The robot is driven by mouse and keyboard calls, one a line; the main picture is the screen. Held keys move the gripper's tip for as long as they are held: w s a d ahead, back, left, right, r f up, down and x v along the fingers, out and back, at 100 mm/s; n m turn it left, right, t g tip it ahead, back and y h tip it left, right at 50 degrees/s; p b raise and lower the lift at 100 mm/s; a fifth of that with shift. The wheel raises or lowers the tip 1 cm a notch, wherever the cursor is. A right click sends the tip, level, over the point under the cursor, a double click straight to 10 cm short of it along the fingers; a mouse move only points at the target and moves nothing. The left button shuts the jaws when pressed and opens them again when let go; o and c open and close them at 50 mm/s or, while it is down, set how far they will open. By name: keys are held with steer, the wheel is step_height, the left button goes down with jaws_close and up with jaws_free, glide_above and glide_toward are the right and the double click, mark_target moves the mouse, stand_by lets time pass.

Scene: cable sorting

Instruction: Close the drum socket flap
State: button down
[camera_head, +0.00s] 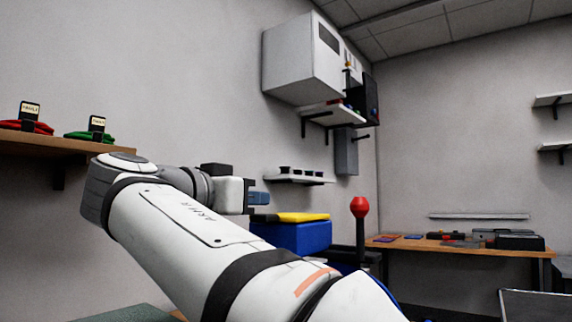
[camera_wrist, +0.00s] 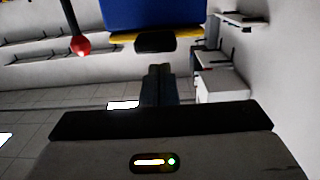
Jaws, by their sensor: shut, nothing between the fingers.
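A blue body (camera_head: 300,238), which looks like the drum, stands beyond my arm in the head view, with a yellow piece (camera_head: 303,217) on top. In the wrist view the blue body (camera_wrist: 150,13) and the yellow strip (camera_wrist: 188,35) are at the top. A small black piece (camera_wrist: 155,43) sits by the yellow strip, ahead of the fingertips; I cannot tell whether it is the socket flap. My gripper (camera_head: 268,198) is shut and empty, just above the black and yellow parts in the head view. Its fingers (camera_wrist: 159,70) also show in the wrist view, apparently apart from the black piece.
A red knob on a dark post (camera_head: 359,207) stands right of the blue body. A wall shelf (camera_head: 50,142) holds red and green cable coils at the left. A white cabinet (camera_head: 300,60) hangs above. A wooden workbench (camera_head: 400,243) with items is at the back right.

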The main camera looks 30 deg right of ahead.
mark_target(256, 217)
steer(key=shift+a+f+b, duration=0.2)
steer(key=shift+f+b, duration=0.75)
steer(key=shift+f, duration=0.55)
step_height(256, 217, up, 5)
steer(key=p, duration=0.3)
steer(key=s+a+f+p, duration=0.1)
steer(key=s+a+f, duration=0.3)
steer(key=a, duration=0.5)
steer(key=w+d+f+n+g+y+p, duration=0.1)
steer(key=d+f+n+g+y+p, duration=0.1)
steer(key=d+f+n+y+p, duration=1.1)
steer(key=s+a+f+g+y+p, duration=0.1)
steer(key=s+a+p, duration=0.8)
steer(key=p, duration=1)
steer(key=shift+s+f+g+y+p, duration=0.15)
steer(key=shift+s+g+y+p, duration=0.2)
steer(key=shift+g+y, duration=0.6)
